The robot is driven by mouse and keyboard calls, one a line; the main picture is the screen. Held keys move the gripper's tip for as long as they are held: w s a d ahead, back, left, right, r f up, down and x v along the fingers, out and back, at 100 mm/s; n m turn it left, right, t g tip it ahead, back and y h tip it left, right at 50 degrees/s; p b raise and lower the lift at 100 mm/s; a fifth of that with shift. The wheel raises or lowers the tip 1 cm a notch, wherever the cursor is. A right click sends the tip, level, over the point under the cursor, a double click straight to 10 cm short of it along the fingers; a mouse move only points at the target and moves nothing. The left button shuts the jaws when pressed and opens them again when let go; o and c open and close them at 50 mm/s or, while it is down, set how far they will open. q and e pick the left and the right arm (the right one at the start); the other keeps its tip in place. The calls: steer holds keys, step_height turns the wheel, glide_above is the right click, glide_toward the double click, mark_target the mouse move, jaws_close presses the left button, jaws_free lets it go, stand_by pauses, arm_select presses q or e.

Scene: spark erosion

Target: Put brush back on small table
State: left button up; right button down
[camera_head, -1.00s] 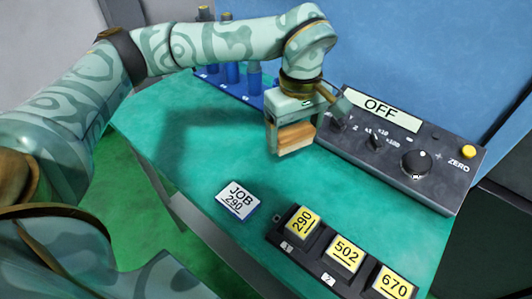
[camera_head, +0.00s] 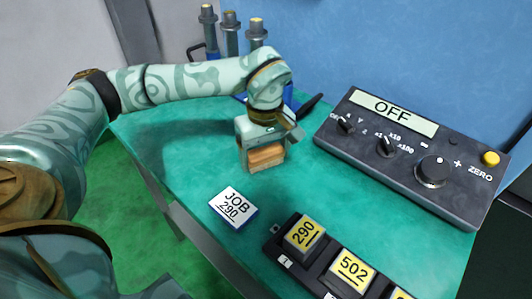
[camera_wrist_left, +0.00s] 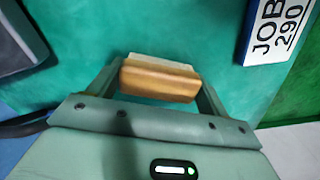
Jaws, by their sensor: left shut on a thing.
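My left gripper (camera_head: 263,163) is shut on the brush (camera_head: 266,156), a wooden block with a pale strip of bristles along one side. In the left wrist view the brush (camera_wrist_left: 158,82) sits between the two fingers, over the green top. The small table (camera_head: 320,182) has this green top, and the brush is over its middle part. I cannot tell whether the brush touches the table. My right gripper is not in view.
A white JOB 290 block (camera_head: 233,207) lies in front of the gripper. A black holder with yellow-topped blocks (camera_head: 304,232) is at the front right. The OFF control box (camera_head: 400,150) stands at the right, and several upright tools (camera_head: 230,42) stand behind my arm.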

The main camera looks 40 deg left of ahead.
mark_target(265, 151)
arm_select(q)
steer(key=o, duration=1)
steer(key=shift+f, duration=0.1)
steer(key=shift+o, duration=0.2)
step_height(265, 151, up, 12)
steer(key=p, duration=0.5)
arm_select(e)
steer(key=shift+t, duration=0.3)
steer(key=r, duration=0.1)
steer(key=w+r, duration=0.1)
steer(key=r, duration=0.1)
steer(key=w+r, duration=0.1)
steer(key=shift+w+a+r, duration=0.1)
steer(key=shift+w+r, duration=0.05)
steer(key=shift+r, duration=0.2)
arm_select(q)
steer(key=shift+r, duration=0.2)
